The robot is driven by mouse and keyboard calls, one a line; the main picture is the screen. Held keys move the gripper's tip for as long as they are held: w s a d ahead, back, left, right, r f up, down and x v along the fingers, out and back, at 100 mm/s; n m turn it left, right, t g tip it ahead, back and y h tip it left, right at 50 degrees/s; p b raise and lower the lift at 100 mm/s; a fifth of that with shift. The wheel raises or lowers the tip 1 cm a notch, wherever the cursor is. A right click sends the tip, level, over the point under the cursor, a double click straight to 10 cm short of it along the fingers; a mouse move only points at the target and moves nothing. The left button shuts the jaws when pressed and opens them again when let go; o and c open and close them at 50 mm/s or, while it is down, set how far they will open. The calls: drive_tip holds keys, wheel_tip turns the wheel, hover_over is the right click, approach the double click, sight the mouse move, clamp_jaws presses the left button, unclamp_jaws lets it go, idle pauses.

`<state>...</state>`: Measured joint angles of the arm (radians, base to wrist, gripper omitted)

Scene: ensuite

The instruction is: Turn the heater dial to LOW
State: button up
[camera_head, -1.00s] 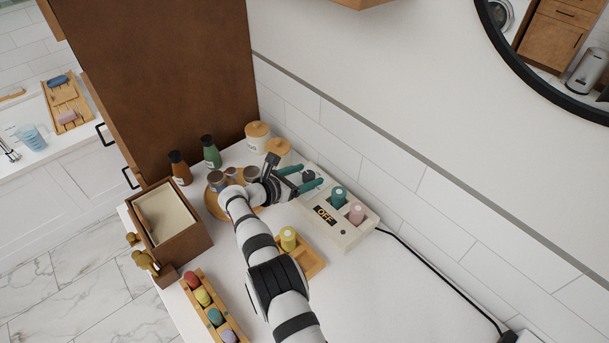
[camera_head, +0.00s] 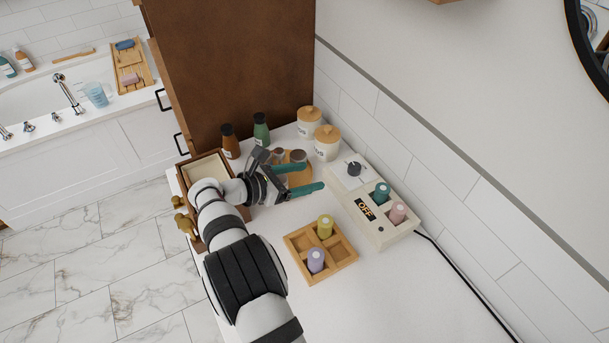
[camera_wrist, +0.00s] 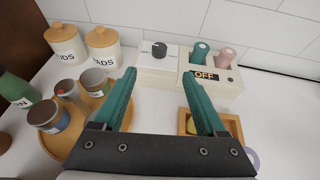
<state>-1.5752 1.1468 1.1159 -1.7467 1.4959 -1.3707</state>
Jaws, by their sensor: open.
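The heater (camera_head: 378,218) is a cream box on the white counter against the tiled wall. Its black dial (camera_head: 354,169) sits on a white panel at the left end; the dial also shows in the wrist view (camera_wrist: 159,49). The display (camera_head: 365,210) reads OFF. A teal roller (camera_head: 382,191) and a pink roller (camera_head: 398,212) stand in the heater. My gripper (camera_head: 318,176) is open and empty, its teal fingers pointing toward the heater, apart from the dial. In the wrist view the dial lies beyond and between the fingertips (camera_wrist: 164,85). The dial's markings are too small to read.
A wooden tray (camera_head: 342,262) with a yellow and a lavender roller stands in front of the heater. A round wooden tray (camera_wrist: 51,142) with jars, lidded canisters (camera_head: 327,143) and bottles stand left of it. A black cord (camera_head: 455,265) runs right.

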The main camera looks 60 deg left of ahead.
drive_tip(key=w+d+m+g+h, duration=0.2)
drive_tip(key=w+d+m+g, duration=0.35)
drive_tip(key=m, duration=0.35)
drive_tip(key=m+g+y, duration=0.5)
drive_tip(key=m+g, duration=0.1)
drive_tip(key=m, duration=1)
approach(355, 166)
drive_tip(key=shift+t, duration=0.25)
drive_tip(key=x, duration=0.8)
drive_tip(key=shift+s+a+f, duration=0.1)
drive_tip(key=shift+a+f, duration=0.05)
drive_tip(key=shift+f, duration=0.2)
clamp_jaws()
